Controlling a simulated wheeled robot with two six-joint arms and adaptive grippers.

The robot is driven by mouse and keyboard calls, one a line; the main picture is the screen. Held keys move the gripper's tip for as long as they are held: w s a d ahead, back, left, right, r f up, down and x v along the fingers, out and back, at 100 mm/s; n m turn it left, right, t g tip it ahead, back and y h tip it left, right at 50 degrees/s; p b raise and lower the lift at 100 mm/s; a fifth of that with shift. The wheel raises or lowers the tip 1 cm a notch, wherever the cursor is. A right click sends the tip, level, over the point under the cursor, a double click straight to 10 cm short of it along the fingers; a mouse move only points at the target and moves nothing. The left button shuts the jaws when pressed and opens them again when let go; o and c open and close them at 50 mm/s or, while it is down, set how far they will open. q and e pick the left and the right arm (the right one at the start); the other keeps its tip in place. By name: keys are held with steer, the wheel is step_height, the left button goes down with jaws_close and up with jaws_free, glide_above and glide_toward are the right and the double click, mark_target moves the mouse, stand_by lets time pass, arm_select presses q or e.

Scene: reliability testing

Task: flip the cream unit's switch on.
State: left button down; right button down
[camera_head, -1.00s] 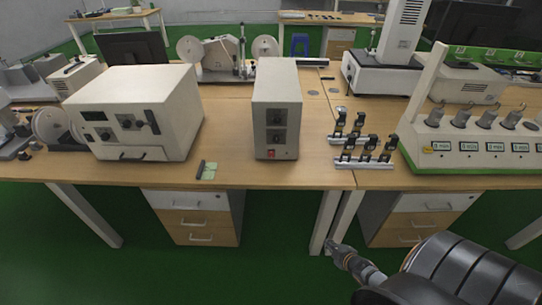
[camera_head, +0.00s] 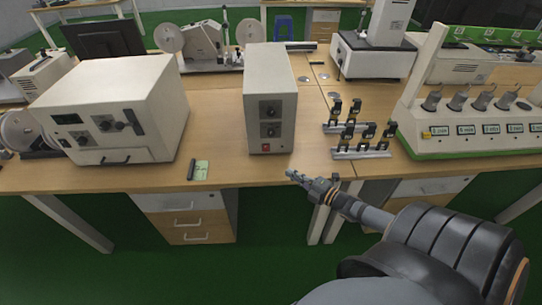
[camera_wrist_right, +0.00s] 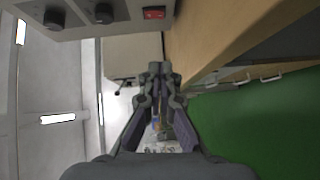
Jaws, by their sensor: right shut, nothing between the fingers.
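The cream unit (camera_head: 270,95) is a tall narrow box in the middle of the table, with two dark knobs on its front. Its red switch (camera_head: 266,147) is low on that front face. In the right wrist view the red switch (camera_wrist_right: 154,13) shows at the top edge, beside the knobs. My right gripper (camera_head: 291,174) is shut and empty, in front of the table edge, below and slightly right of the switch and apart from it. It also shows in the right wrist view (camera_wrist_right: 159,68). My left gripper is not in view.
A wider cream instrument (camera_head: 112,110) stands to the left, with a small dark item and green card (camera_head: 201,170) near the edge. Small black clamps on metal bases (camera_head: 361,154) stand right of the unit. A green-based tester (camera_head: 480,150) is further right.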

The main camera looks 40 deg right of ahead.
mark_target(273, 171)
steer(key=b+x, duration=0.6)
steer(key=f+b+x, duration=0.1)
steer(key=b+x, duration=0.2)
steer(key=shift+w+f, duration=0.1)
steer(key=shift+w, duration=0.1)
steer(key=w+b, duration=0.1)
steer(key=w+d+b, duration=0.1)
steer(key=w, duration=0.1)
steer(key=shift+d+r+b, duration=0.15)
steer(key=shift+r+b, duration=0.15)
steer(key=shift+b, duration=0.1)
steer(key=shift+w+d, duration=0.15)
steer(key=shift+w, duration=0.05)
steer(key=shift+w+d, duration=0.2)
steer(key=shift+w, duration=0.1)
